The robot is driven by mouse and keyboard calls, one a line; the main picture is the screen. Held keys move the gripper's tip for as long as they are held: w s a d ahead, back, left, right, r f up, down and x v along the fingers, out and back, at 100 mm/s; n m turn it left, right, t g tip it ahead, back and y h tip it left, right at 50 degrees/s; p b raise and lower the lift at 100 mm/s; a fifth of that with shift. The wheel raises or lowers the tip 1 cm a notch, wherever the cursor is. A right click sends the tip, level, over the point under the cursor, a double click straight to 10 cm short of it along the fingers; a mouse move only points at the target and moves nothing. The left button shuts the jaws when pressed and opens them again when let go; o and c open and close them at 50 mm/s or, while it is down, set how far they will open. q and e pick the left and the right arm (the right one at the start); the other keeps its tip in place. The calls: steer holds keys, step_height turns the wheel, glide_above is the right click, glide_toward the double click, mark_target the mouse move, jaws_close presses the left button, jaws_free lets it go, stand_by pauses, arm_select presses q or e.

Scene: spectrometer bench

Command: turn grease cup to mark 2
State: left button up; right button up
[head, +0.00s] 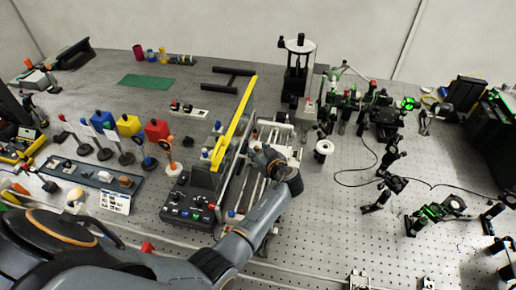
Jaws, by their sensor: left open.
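My left arm reaches in from the lower left, and its gripper (256,148) is over the silver railed carriage (237,199) at the middle of the bench. The gripper is open. Its fingers are small and partly hidden by the wrist, so I cannot tell whether they touch anything. I cannot pick out the grease cup or its marks for certain; small fittings on the carriage near the fingers are too small to read. My right gripper is not in view.
A yellow bar (236,118) stands up just left of the gripper. A black control box (190,206) sits beside the carriage. A white-topped round piece (323,149) and green-lit optics (432,212) stand to the right. Bare bench (335,225) lies front right.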

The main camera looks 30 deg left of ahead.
arm_select(q)
steer(key=shift+d, duration=0.1)
steer(key=shift+c, duration=0.2)
jaws_close()
steer(key=m, duration=0.1)
steer(key=m+t+h, duration=0.1)
steer(key=t+h, duration=0.1)
steer(key=shift+s+a+m+p, duration=0.3)
steer(key=shift+a+m+p, duration=0.05)
steer(key=shift+a+m, duration=0.05)
steer(key=shift+a+m+t+h+p, duration=0.1)
steer(key=shift+m+t+h+p, duration=0.2)
steer(key=shift+m+t+h, duration=0.5)
steer(key=shift+h, duration=0.4)
